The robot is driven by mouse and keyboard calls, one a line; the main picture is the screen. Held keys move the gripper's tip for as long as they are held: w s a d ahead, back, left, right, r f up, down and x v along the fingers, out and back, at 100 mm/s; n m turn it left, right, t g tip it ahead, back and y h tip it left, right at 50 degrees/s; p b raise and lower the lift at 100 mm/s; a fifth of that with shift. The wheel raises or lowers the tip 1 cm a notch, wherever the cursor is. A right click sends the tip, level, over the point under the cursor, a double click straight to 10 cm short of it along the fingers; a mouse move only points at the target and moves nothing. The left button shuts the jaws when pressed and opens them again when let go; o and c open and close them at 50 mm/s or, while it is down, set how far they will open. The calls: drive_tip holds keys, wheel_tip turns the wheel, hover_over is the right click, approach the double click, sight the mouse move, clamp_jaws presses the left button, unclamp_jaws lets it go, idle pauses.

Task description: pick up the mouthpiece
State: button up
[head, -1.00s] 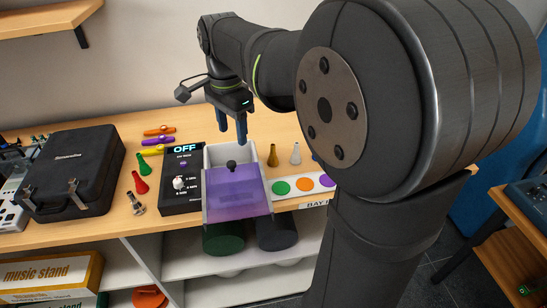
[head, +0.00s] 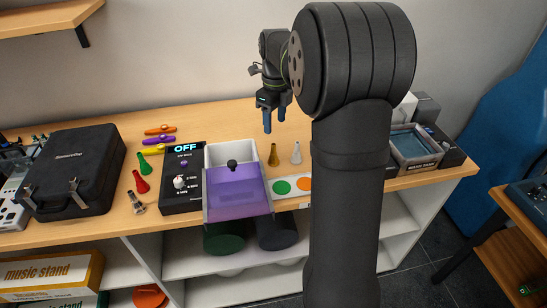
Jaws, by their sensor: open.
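A gold tapered piece (head: 273,155) and a silver-white tapered piece (head: 296,154) stand upright side by side on the bench, right of the purple-lidded box. Both look like mouthpieces. A small metallic piece (head: 137,204) near the bench's front left also could be one; I cannot tell which the task means. Green (head: 144,163) and red (head: 140,182) tapered pieces lie beyond it. My gripper (head: 275,121) has blue fingers pointing down. It is open and empty, appearing above the gold piece in the picture, apart from it.
The box with a purple lid (head: 236,195) stands beside a black device reading OFF (head: 182,195). A black case (head: 70,168) is at left. A card with coloured dots (head: 264,187) lies at the front. A water-filled tray (head: 415,147) is at right. My arm hides part of the bench.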

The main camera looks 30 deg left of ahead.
sight(273, 153)
drive_tip(key=f, duration=1.2)
drive_tip(key=shift+s+a+f, duration=0.15)
drive_tip(key=shift+s+f, duration=0.1)
drive_tip(key=shift+c, duration=0.4)
drive_tip(key=c, duration=1)
